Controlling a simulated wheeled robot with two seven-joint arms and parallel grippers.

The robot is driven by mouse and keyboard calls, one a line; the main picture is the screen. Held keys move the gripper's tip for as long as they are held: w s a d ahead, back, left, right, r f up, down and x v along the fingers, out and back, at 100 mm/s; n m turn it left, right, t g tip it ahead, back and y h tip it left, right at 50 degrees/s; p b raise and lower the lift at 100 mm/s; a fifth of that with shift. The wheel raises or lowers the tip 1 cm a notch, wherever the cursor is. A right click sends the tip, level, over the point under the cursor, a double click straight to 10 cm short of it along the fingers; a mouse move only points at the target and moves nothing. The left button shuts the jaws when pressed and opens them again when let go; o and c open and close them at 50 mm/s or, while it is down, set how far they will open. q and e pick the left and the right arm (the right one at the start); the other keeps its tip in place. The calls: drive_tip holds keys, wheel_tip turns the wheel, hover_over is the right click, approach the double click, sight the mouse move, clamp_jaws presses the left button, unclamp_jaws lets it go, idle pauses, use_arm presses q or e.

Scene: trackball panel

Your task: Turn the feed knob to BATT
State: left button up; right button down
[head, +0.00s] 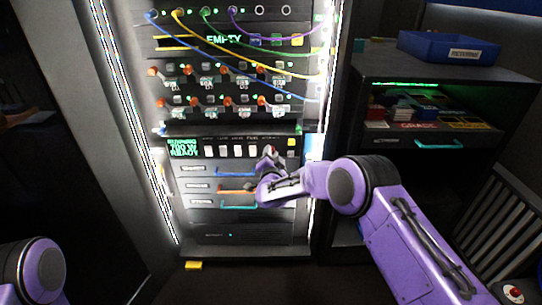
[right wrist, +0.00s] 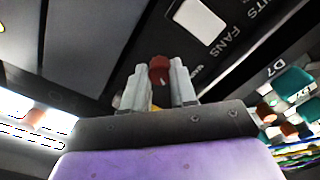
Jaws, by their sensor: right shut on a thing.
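A small red knob (right wrist: 159,68) sits on the dark panel between the two pale fingers of my right gripper (right wrist: 158,82) in the right wrist view. The gripper is shut on this knob, which is taken to be the feed knob. Its pointer and any BATT mark are hidden or too small to read. In the head view my right gripper (head: 269,160) is at the right part of the rack's control strip (head: 200,150), beside the row of white switches. My left arm shows at the lower left, but its gripper is out of the picture.
A white switch (right wrist: 200,20) by the FANS label is close to the fingers. Above the strip are orange-handled levers and hanging coloured cables (head: 285,62). Drawers with coloured handles (head: 238,207) lie below. A shelf with a blue bin (head: 448,47) stands right.

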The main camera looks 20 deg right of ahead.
drive_tip(key=c, duration=0.9)
unclamp_jaws()
drive_tip(key=p+v, duration=0.1)
drive_tip(key=v, duration=0.9)
drive_tip(key=shift+s, duration=0.3)
